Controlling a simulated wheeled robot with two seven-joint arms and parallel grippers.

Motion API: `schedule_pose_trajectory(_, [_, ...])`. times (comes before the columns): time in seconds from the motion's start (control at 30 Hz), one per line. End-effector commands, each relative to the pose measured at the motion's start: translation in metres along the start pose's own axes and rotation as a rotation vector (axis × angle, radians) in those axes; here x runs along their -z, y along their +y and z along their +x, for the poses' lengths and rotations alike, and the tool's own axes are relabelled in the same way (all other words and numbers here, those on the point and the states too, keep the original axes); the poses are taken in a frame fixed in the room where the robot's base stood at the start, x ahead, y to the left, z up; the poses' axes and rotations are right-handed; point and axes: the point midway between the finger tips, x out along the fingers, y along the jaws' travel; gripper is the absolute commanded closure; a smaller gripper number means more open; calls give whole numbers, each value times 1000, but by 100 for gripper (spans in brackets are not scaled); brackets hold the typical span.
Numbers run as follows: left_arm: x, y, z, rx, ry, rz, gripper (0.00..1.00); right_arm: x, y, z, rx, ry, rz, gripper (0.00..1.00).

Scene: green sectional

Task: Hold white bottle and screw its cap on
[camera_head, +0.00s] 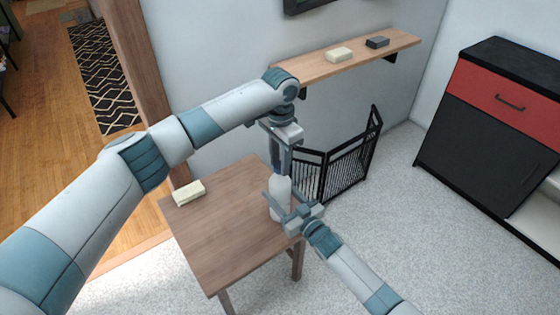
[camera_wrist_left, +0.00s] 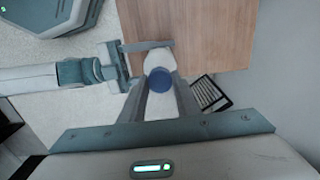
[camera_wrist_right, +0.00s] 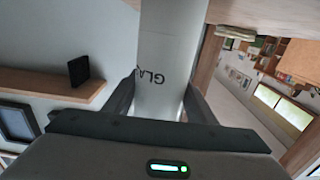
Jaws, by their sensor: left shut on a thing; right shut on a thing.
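The white bottle (camera_head: 280,190) stands upright at the right edge of the small wooden table. My right gripper (camera_head: 277,209) is shut around the bottle's body from the right side. Dark lettering on the white bottle (camera_wrist_right: 163,60) shows between its fingers in the right wrist view. My left gripper (camera_head: 281,168) points down from above at the bottle's top. In the left wrist view the blue cap (camera_wrist_left: 160,80) sits between the left fingers, over the bottle's white shoulder (camera_wrist_left: 158,58). The left gripper is shut on the cap. Whether the cap's threads are engaged is hidden.
The wooden table (camera_head: 225,235) is mostly bare, with a cream block (camera_head: 189,193) at its left edge. A black folding gate (camera_head: 345,165) stands behind. A wall shelf (camera_head: 345,62) holds two small blocks. A red and black cabinet (camera_head: 500,120) stands right.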

Motion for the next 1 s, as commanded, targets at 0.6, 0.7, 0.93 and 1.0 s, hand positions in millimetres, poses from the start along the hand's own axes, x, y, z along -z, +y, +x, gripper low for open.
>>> schedule_pose_trajectory(0.6, [0,0,1,1,-1,916,98,0,0,0,0,0,0,100])
schedule_pose_trajectory(0.7, [0,-1,1,1,-1,1066,98,0,0,0,0,0,0,100])
schedule_pose_trajectory(0.93, [0,-1,1,1,0,1410,98,0,0,0,0,0,0,100])
schedule_pose_trajectory(1.0, [0,-1,1,1,0,1513,98,0,0,0,0,0,0,100])
